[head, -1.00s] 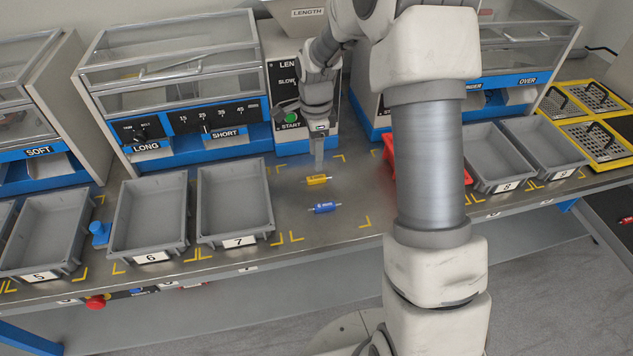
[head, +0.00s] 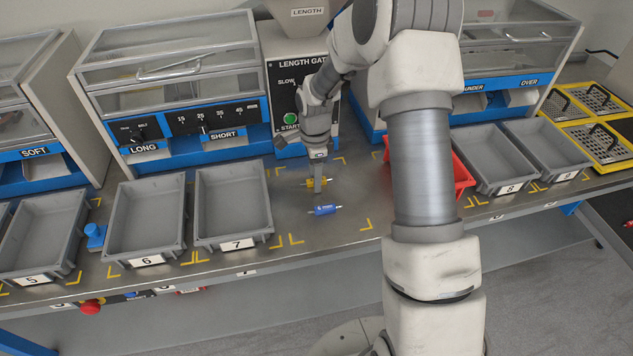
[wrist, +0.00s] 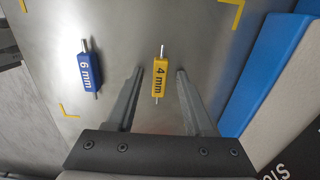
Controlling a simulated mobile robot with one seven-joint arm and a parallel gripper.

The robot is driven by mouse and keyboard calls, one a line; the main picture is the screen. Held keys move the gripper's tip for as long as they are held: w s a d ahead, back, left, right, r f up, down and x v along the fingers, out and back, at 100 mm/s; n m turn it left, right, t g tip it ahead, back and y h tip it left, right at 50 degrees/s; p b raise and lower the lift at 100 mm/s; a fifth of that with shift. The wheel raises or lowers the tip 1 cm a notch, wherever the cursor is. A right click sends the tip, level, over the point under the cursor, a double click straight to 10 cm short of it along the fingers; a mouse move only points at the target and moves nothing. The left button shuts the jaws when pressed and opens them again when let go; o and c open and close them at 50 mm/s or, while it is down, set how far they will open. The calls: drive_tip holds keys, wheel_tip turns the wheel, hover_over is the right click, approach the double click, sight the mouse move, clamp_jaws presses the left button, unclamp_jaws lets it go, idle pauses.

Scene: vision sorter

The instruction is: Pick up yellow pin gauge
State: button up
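The yellow pin gauge (head: 316,183), marked "4 mm", lies on the grey metal bench top. In the wrist view the yellow gauge (wrist: 160,78) lies in line with the gap between my two fingers. My gripper (wrist: 160,75) is open and empty, its fingers apart on either side of that gap. In the head view my gripper (head: 318,200) is above the bench by the gauges and partly covers the yellow one. A blue pin gauge (head: 325,210), marked "6 mm", lies nearer the bench's front edge; it also shows in the wrist view (wrist: 90,70), left of the fingers.
Grey tray 7 (head: 268,215) stands to the left and a red bin (head: 462,172) to the right, partly behind my arm. The length gate machine (head: 275,75) stands close behind. Bare bench lies around the gauges.

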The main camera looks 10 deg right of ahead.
clamp_jaws()
drive_tip(key=shift+r, duration=0.1)
